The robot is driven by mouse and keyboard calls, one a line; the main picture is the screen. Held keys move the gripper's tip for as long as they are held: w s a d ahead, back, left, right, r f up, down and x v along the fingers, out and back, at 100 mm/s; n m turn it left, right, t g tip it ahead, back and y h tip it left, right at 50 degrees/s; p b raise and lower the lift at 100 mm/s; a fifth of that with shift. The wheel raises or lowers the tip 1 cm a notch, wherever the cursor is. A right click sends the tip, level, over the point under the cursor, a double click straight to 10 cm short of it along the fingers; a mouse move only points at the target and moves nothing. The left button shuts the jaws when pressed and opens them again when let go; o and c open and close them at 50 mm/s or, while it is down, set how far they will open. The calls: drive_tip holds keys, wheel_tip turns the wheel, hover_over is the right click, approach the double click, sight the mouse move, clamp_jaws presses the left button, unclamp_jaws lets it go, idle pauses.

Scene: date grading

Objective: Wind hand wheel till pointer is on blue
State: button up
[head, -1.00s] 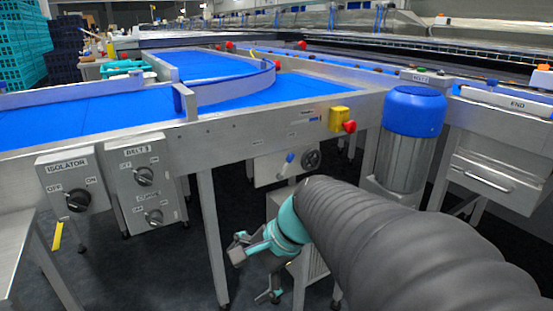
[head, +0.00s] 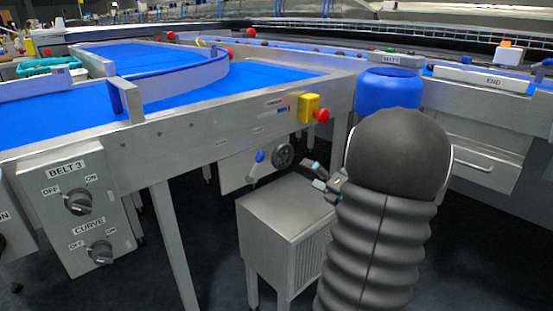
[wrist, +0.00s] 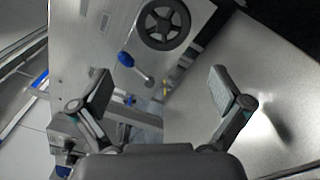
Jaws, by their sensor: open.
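The hand wheel (head: 283,155) is a dark spoked wheel on a grey panel under the conveyor frame. It also shows at the top of the wrist view (wrist: 164,24), beyond my fingertips. A lever with a blue knob (head: 258,157) sits left of the wheel; it also shows in the wrist view (wrist: 127,61). My gripper (wrist: 160,90) is open and empty, with a finger at each side. In the head view it (head: 325,180) is small, right of and below the wheel, and partly hidden by my arm.
A grey metal cabinet (head: 285,225) stands below the wheel, close to my gripper. A yellow box with a red button (head: 312,108) is on the frame above. A blue-topped motor (head: 388,90) is at right. Switch boxes (head: 80,205) hang at left.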

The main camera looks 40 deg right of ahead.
sight(284, 158)
drive_tip(key=w, duration=1.2)
drive_tip(key=shift+w, duration=0.2)
drive_tip(key=shift+a, duration=0.1)
drive_tip(key=c, duration=0.8)
drive_tip(key=shift+a, duration=0.5)
drive_tip(key=shift+c, duration=0.2)
drive_tip(key=shift+d+r, duration=0.1)
drive_tip(key=shift+d, duration=0.4)
